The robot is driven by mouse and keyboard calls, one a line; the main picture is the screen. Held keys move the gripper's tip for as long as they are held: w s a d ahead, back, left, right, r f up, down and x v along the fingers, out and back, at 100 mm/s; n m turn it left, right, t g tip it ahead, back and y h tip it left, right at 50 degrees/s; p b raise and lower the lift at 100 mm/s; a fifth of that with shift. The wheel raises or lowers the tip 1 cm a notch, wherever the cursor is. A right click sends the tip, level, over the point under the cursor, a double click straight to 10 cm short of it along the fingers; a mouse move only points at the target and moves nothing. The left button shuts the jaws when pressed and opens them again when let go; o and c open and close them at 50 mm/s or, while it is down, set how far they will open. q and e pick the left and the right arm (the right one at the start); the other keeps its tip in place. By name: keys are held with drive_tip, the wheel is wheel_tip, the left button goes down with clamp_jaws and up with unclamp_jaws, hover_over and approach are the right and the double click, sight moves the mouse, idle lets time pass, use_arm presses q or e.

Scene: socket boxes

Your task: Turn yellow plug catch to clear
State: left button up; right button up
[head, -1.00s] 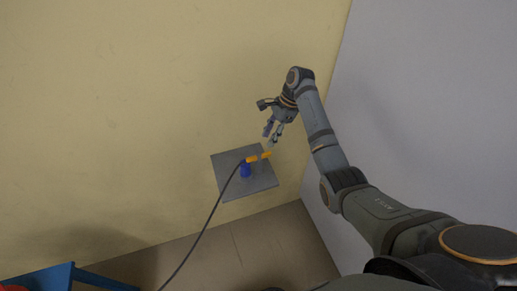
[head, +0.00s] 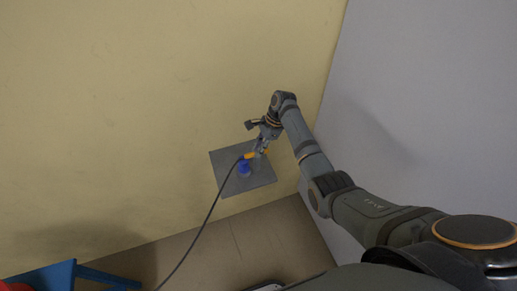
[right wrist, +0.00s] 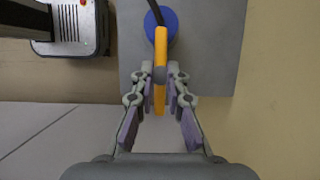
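The yellow plug (head: 249,156) with its dark cable sits at a blue socket (head: 244,170) on a grey plate (head: 262,182) by the wall. In the right wrist view the yellow plug (right wrist: 160,42) lies over the blue socket (right wrist: 170,24), and its yellow bar points down between my fingers. My right gripper (head: 261,149) is at the plug's right end. In the wrist view its fingers (right wrist: 160,82) stand on both sides of the yellow bar and look apart from it, with narrow gaps. A small grey part crosses the bar between them. My left gripper is out of view.
The dark cable (head: 207,215) runs from the plug down to the left. A beige wall (head: 120,110) stands behind the plate, and a pale grey wall (head: 430,110) stands close on the right. A blue object (head: 50,277) is at the lower left.

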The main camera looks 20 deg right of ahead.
clamp_jaws()
drive_tip(key=shift+n, duration=0.3)
drive_tip(key=shift+n+g, duration=0.3)
drive_tip(key=shift+n, duration=0.2)
drive_tip(key=shift+w+n+g, duration=0.15)
drive_tip(key=shift+n+g, duration=0.15)
drive_tip(key=shift+n, duration=0.5)
drive_tip(key=n+b, duration=0.1)
drive_tip(key=n+g+b, duration=0.1)
drive_tip(key=n, duration=0.1)
drive_tip(key=shift+a+f+n+h, duration=0.1)
drive_tip(key=shift+f+n+h, duration=0.05)
drive_tip(key=shift+n+h, duration=0.15)
drive_tip(key=n+h+b, duration=0.1)
drive_tip(key=n+b, duration=0.2)
drive_tip(key=n+g+h+b, duration=0.1)
drive_tip(key=n+b, duration=0.2)
drive_tip(key=shift+w+a+g, duration=0.15)
drive_tip(key=shift+w+g, duration=0.05)
drive_tip(key=shift+g, duration=0.1)
drive_tip(key=n+h+b, duration=0.1)
drive_tip(key=n, duration=0.1)
drive_tip(key=shift+n+b, duration=0.35)
drive_tip(key=shift+n, duration=0.05)
drive_tip(key=shift+a+n+h+b, duration=0.1)
drive_tip(key=shift+n+h+b, duration=0.35)
drive_tip(key=shift+n, duration=0.65)
drive_tip(key=shift+r, duration=0.2)
